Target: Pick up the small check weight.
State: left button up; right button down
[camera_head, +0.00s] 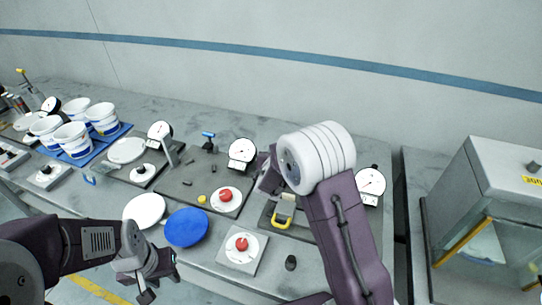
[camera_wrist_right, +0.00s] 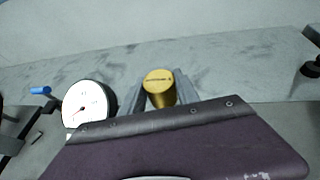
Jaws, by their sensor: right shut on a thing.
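A brass-coloured cylinder with dark print on its top, the check weight (camera_wrist_right: 159,83), stands between the grey fingers of my right gripper (camera_wrist_right: 158,97) in the right wrist view. The fingers are shut on its sides. Its lower part is hidden by my gripper's body, so I cannot tell whether it touches the bench. In the head view my right wrist hides the fingers and the weight. My left gripper (camera_head: 160,279) is open and empty at the bench's front edge, low in the head view.
A white dial gauge (camera_head: 242,152) stands close to my right gripper; it also shows in the right wrist view (camera_wrist_right: 88,106). Red-knobbed units (camera_head: 241,243), a yellow handle (camera_head: 285,211) and a blue disc (camera_head: 187,227) lie nearby. White tubs (camera_head: 72,139) stand left, a glass-fronted cabinet (camera_head: 500,165) right.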

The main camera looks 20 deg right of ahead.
jog(key=s+d+r+b, duration=0.1)
jog(key=s+d+r, duration=0.4)
jog(key=d, duration=0.1)
jog(key=shift+s, duration=0.3)
jog(key=shift+d+r, duration=0.1)
